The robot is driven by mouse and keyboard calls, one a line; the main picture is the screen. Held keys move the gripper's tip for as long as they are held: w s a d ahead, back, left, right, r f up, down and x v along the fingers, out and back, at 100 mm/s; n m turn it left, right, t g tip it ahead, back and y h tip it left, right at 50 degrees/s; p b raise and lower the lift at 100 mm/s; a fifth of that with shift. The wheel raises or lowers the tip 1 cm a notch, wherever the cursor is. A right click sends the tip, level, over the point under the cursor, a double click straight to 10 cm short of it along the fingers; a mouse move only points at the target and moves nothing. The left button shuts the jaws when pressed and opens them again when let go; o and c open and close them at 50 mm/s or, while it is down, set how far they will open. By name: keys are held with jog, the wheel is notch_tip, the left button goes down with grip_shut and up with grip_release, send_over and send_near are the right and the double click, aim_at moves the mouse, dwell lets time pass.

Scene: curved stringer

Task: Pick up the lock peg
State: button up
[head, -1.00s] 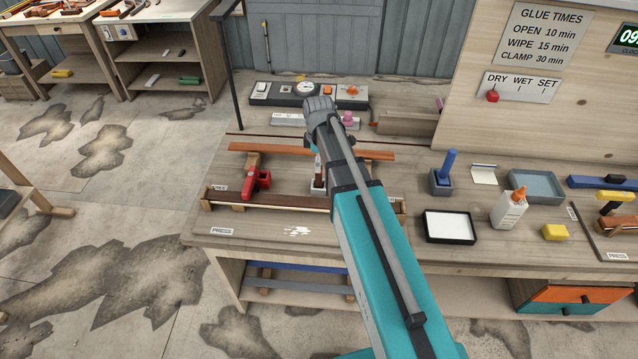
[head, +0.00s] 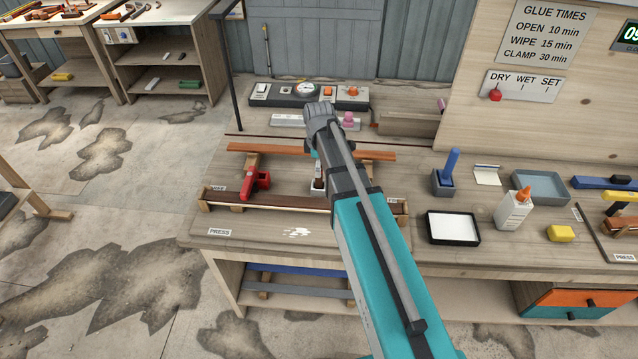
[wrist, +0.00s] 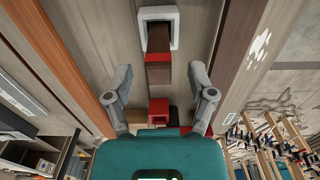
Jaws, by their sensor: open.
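My gripper (wrist: 161,85) is open and points down at the press bench, its two fingers apart in the wrist view. A brown wooden peg with a red band (wrist: 158,60) stands in a white square socket (wrist: 173,18) ahead of the fingers. I take it as the lock peg, but no label confirms this. A smaller red block (wrist: 158,108) shows nearer the palm, between the fingers. I see no contact with the peg. In the head view the white socket (head: 317,186) is partly hidden by my arm, which also hides the fingertips.

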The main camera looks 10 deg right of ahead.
jog(key=shift+f+b, duration=1.05)
jog(key=shift+f, duration=0.35)
grip_shut()
jog(key=shift+r, duration=0.25)
notch_tip(320, 180, up, 3)
jog(key=p, duration=0.3)
jog(key=s+r+p, duration=0.9)
jog(key=s+p, duration=0.1)
jog(key=s, duration=0.4)
jog(key=shift+a+r, duration=0.3)
